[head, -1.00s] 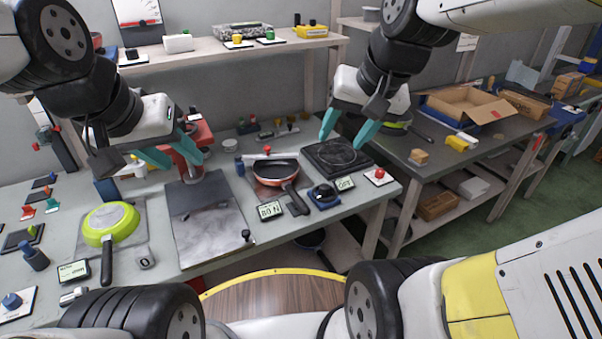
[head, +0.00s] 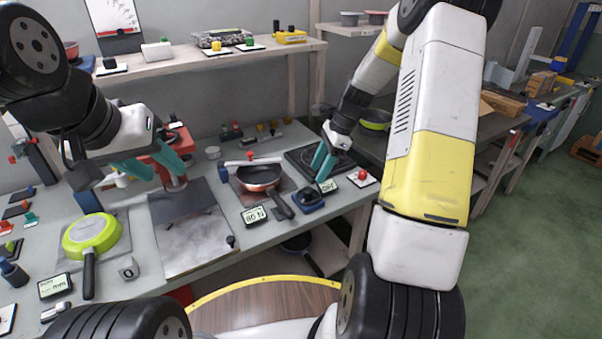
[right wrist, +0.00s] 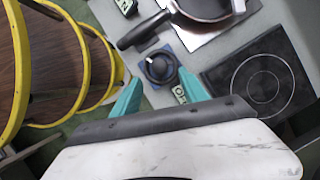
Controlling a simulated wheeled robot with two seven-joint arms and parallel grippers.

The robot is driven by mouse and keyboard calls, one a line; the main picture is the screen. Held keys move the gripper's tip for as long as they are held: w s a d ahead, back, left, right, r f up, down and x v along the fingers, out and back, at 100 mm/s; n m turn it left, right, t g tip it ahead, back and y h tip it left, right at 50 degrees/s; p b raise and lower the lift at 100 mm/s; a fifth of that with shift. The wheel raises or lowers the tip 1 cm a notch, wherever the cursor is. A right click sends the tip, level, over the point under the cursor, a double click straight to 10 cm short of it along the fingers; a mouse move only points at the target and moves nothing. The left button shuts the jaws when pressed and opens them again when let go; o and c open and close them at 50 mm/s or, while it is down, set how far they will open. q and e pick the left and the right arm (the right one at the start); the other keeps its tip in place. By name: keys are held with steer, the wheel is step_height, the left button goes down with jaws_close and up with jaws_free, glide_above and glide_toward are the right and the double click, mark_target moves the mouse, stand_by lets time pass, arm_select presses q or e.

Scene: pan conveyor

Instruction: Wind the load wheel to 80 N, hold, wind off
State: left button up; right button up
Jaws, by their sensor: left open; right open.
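The load wheel (head: 308,199) is a dark round knob on a blue base, in front of the right part of the bench. It also shows in the right wrist view (right wrist: 157,68), with a pale mark on its top. My right gripper (head: 323,166) is open with teal fingers, above and just behind the wheel; in the right wrist view the wheel lies between and beyond the fingertips. I see no contact. A small display (head: 254,215) left of the wheel shows figures and an N, hard to read for sure. My left gripper (head: 165,168) is open and empty by the red stand.
A red-rimmed pan (head: 260,176) with a dark handle sits left of the wheel. A hotplate (head: 318,160) lies behind it. A green pan (head: 90,236) sits far left.

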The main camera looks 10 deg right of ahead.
mark_target(309, 189)
steer(key=x, duration=0.7)
steer(key=shift+f, duration=0.15)
steer(key=shift+c, duration=0.2)
jaws_close()
